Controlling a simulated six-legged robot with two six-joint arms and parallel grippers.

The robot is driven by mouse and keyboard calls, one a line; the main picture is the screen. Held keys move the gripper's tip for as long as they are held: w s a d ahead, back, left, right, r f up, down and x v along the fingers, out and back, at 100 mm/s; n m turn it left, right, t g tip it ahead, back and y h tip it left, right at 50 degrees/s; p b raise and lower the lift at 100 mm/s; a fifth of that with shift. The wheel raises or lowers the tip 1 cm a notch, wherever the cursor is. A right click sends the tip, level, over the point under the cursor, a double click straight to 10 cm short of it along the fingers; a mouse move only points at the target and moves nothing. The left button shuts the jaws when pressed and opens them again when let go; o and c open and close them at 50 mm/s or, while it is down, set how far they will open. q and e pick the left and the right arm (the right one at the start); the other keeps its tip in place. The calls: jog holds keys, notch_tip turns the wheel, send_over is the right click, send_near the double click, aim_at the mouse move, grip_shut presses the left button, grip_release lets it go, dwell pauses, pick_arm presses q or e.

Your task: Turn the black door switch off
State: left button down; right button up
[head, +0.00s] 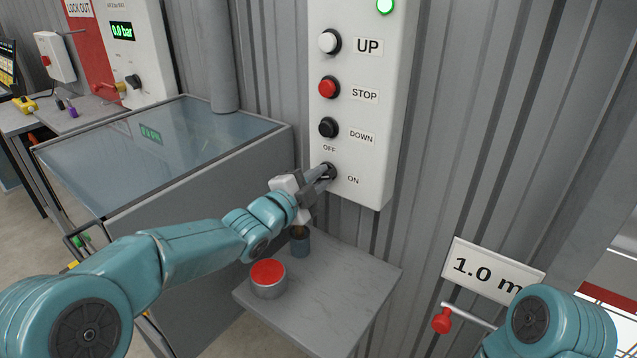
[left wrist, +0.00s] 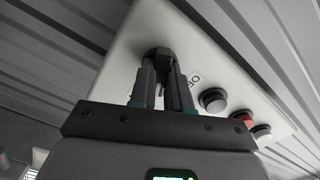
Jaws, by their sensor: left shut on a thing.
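The black door switch (left wrist: 158,53) sits low on a white control panel (head: 362,120), with OFF marked above it and ON to its right. My left gripper (head: 325,173) reaches the panel from the lower left and is shut on the switch. In the left wrist view, the two fingers (left wrist: 162,84) stand on either side of the black knob. The fingers cover much of the switch in the head view, so I cannot tell which mark it points to. My right gripper is not in view; only part of my right arm shows at the lower right.
Above the switch are the black DOWN button (head: 328,127), red STOP button (head: 328,87) and white UP button (head: 329,41). Below is a small shelf (head: 335,295) with a red-topped tin (head: 268,277). A red-knobbed lever (head: 442,322) is at right.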

pick_arm(q)
jog(key=shift+n+p, duration=0.95)
jog(key=shift+n, duration=5.35)
jog(key=shift+f, duration=0.15)
jog(key=c, duration=1.1)
grip_release()
jog(key=shift+a, duration=0.1)
jog(key=b+v, duration=0.2)
jog(key=v, duration=1.4)
jog(key=shift+s+b, duration=0.15)
jog(key=shift+b, duration=0.25)
